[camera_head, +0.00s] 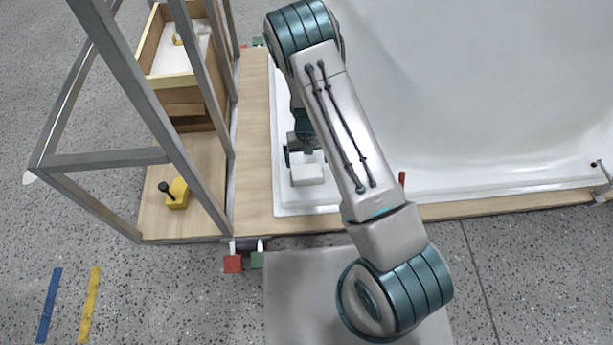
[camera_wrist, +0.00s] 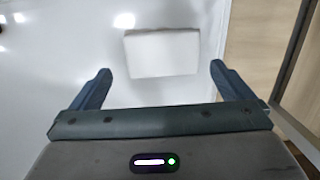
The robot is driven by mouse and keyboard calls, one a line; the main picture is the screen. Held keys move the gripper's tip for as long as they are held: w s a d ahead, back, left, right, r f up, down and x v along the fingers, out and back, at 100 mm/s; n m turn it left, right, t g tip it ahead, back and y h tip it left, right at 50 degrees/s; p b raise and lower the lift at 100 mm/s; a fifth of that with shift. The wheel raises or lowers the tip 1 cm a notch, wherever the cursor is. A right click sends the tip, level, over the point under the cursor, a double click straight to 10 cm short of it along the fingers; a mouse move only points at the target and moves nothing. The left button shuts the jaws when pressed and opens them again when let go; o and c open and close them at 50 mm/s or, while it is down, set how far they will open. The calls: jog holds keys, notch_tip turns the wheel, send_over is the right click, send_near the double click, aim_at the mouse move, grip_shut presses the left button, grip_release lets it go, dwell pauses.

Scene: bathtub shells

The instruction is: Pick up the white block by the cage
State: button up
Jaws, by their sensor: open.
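The white block (camera_head: 307,173) sits on the white rim of the bathtub shell (camera_head: 289,205), near its left front corner. In the wrist view the white block (camera_wrist: 161,52) lies ahead of my gripper (camera_wrist: 155,82), between the lines of its two fingers. My gripper is open with nothing between the fingertips. In the head view my gripper (camera_head: 302,152) is right at the block's far side, partly hidden by my arm. Whether a finger touches the block cannot be told. The grey metal frame of the cage (camera_head: 180,135) stands to the left of the block.
A wooden box (camera_head: 160,80) and a yellow block with a black knob (camera_head: 177,194) are on the wooden board inside the cage. A bare wooden strip (camera_head: 252,150) lies between cage and shell. A small red item (camera_head: 402,178) stands at the shell's front edge.

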aim_at(307, 171)
jog(key=f, duration=0.2)
jog(key=f+b, duration=0.1)
jog(key=f, duration=0.1)
jog(key=s+f+b, duration=0.1)
jog(key=f, duration=0.1)
jog(key=shift+a+f, duration=0.1)
jog(key=shift+f, duration=0.3)
jog(key=c, duration=0.7)
